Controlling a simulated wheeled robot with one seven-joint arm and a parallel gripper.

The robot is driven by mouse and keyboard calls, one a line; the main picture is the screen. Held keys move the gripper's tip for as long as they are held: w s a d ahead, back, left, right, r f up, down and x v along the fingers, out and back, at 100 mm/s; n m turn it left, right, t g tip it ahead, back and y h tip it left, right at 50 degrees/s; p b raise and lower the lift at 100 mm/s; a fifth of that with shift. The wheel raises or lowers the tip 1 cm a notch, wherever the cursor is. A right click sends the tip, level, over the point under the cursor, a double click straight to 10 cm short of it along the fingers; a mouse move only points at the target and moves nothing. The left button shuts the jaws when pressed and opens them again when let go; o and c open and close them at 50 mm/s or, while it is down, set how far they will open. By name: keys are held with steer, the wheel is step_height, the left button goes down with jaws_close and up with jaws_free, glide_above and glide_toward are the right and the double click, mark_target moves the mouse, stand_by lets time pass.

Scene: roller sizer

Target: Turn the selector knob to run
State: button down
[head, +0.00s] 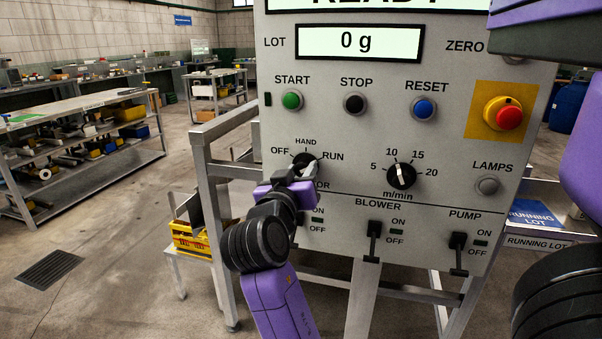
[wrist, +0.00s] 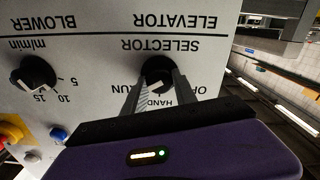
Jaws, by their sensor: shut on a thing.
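The black selector knob (head: 303,160) is on the left of the grey control panel (head: 345,125), with OFF, HAND and RUN marked around it. My gripper (head: 303,172) is at the knob and covers its lower part in the head view. In the wrist view, which is upside down, the two fingers (wrist: 158,92) are closed on the sides of the selector knob (wrist: 157,72). The fingers and the gripper body hide much of the knob, and I cannot tell which mark its pointer is at.
The m/min dial (head: 401,176) is to the right of the knob. START (head: 291,100), STOP (head: 354,103) and RESET (head: 424,108) buttons are above. A red emergency button (head: 508,116) is at upper right. BLOWER (head: 374,240) and PUMP (head: 458,252) switches are below.

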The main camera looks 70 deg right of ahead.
steer(key=c, duration=1)
jaws_free()
steer(key=shift+f, duration=0.1)
steer(key=shift+a, duration=0.1)
steer(key=a, duration=0.7)
steer(key=shift+s+a, duration=0.3)
